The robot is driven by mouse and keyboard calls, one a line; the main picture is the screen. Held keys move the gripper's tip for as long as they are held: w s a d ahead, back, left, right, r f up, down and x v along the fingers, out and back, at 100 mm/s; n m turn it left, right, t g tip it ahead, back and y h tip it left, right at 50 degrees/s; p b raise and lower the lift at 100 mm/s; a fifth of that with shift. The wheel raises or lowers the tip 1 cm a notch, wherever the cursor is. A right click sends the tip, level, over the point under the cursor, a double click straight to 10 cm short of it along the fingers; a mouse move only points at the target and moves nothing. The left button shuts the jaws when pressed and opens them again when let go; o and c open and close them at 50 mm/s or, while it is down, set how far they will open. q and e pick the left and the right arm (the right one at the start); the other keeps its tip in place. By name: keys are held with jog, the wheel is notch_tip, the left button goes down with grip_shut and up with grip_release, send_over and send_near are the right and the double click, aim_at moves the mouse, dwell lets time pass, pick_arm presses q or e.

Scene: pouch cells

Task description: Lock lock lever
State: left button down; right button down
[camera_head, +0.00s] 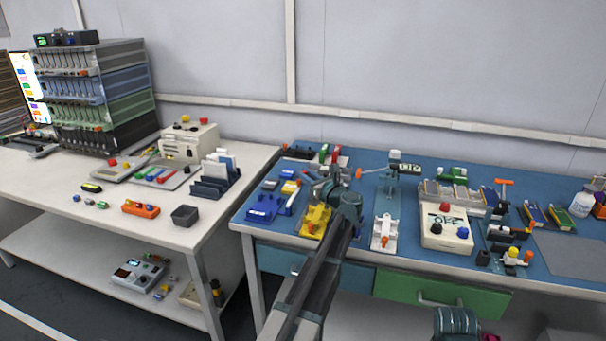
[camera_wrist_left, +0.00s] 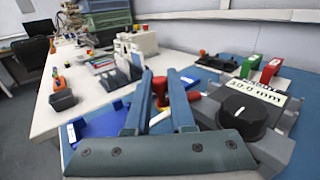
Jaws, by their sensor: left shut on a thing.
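My left gripper (camera_head: 328,189) is over the left part of the blue bench. In the left wrist view, its two teal fingers (camera_wrist_left: 160,88) stand on either side of a red, round-topped piece (camera_wrist_left: 160,92), which looks like the lock lever. The gripper is shut on it. A grey fixture with a black knob (camera_wrist_left: 240,108) and a "30.0 mm" label is just right of the fingers. In the head view, my gripper and arm hide the lever and most of this fixture. Only a dark ribbed part of my right arm shows at the bottom edge; its fingers do not show.
A yellow fixture (camera_head: 314,220) and blue trays (camera_head: 264,208) lie left of my arm. A white fixture (camera_head: 384,232) and a cream box with buttons (camera_head: 445,228) stand to the right. A white table (camera_head: 120,215) with racks stands at the left. A grey mat (camera_head: 572,254) is bare.

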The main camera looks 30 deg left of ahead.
pick_arm(q)
jog(key=shift+d+n+g+y, duration=0.15)
jog(key=shift+n+g+y, duration=0.35)
jog(key=shift+g, duration=0.4)
jog(key=c, duration=0.8)
grip_release()
jog(key=shift+o, duration=0.2)
jog(key=v, duration=1.4)
jog(key=shift+r, duration=0.15)
